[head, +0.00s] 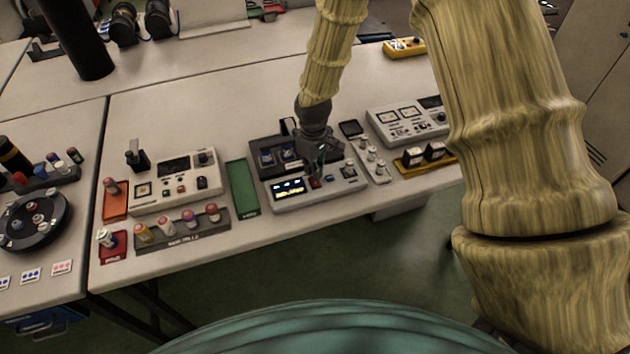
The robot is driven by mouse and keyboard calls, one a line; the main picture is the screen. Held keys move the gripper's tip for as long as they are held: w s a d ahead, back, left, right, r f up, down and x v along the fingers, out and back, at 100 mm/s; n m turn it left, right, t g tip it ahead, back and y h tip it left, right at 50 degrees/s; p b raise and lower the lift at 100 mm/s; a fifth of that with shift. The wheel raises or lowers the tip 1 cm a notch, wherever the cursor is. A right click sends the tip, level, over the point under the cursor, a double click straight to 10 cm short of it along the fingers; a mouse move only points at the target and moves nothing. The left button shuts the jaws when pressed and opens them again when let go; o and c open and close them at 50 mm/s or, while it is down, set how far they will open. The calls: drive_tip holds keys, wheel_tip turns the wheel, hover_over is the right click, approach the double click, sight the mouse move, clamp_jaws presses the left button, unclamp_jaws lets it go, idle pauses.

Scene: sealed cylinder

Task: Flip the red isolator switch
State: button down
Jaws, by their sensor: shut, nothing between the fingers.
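The gripper hides part of the console's back and of the dark unit (268,157) behind.
Left of the console are a green mat (242,188), a white control box (176,184) and a rack of several capped cylinders (180,230). To the right are a narrow knob strip (368,155), a meter panel (408,120) and a yellow two-part unit (425,158). The table's front strip is clear.

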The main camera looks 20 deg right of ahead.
drive_tip(key=shift+f+b, duration=0.35)
drive_tip(key=shift+f, duration=0.5)
idle(0.7)
drive_tip(key=shift+r, duration=0.15)
drive_tip(key=shift+r+p, duration=2.55)
drive_tip(key=shift+r, duration=0.85)
drive_tip(key=shift+s+d, duration=0.1)
